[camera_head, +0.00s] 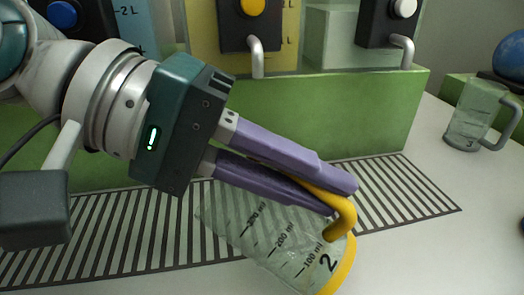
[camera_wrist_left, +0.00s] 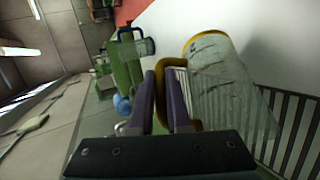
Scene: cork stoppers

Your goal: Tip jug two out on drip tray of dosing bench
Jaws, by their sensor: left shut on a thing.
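Jug two (camera_head: 270,235) is a clear measuring jug with a yellow handle, a yellow base rim and a black 2. In the head view it is tilted far over, its mouth to the upper left and its base to the lower right, above the slatted drip tray (camera_head: 420,195). My left gripper (camera_head: 342,197) is shut on the yellow handle with its purple fingers. The jug also shows in the left wrist view (camera_wrist_left: 222,85), beside the left gripper (camera_wrist_left: 162,78). I cannot tell whether liquid is inside. My right gripper is not in view.
The green dosing bench (camera_head: 340,120) stands behind the tray, with grey spouts (camera_head: 257,60) and coloured knobs above. A clear jug with a grey handle (camera_head: 474,112) stands at the right. A blue ball (camera_head: 510,56) is beyond it. The white tabletop (camera_head: 440,250) is clear at front right.

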